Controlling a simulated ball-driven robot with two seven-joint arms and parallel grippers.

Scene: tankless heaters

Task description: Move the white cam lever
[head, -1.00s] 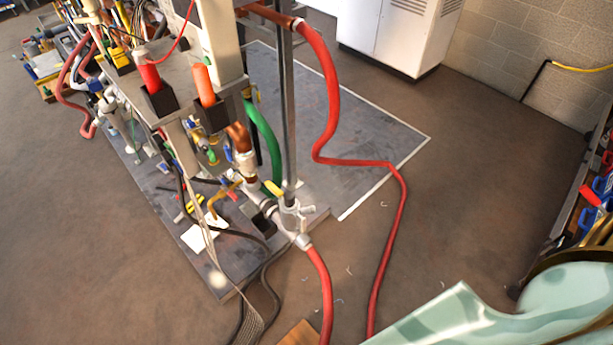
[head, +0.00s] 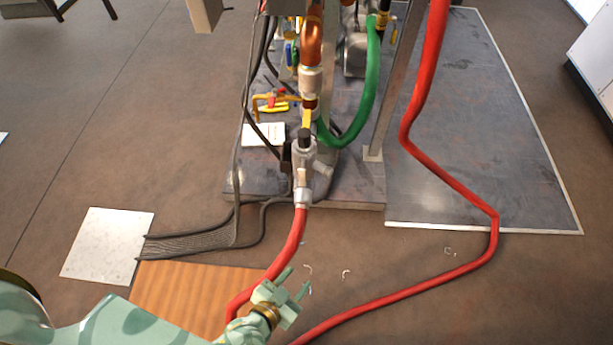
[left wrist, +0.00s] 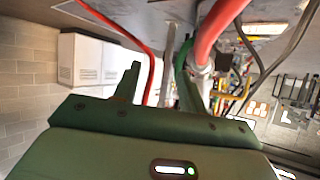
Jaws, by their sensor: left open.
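A grey-white pipe coupling (head: 304,155) stands at the front edge of the heater stand in the head view, with a red hose joined to its lower end. A small pale lever-like piece (head: 302,178) shows on its front; it is too small to tell for certain whether this is the white cam lever. My left gripper (head: 294,282) is open and empty, below the coupling, near the red hose and apart from the coupling. In the left wrist view its two fingers (left wrist: 162,72) are spread, with the hose and a pale hose end (left wrist: 200,70) beyond. My right gripper is out of view.
The red hose (head: 292,245) runs down beside my left gripper, and another red hose (head: 470,183) loops to the right. A wood-patterned board (head: 195,293), a metal plate (head: 108,245) and black cables (head: 190,242) lie left. Bare floor is at lower right.

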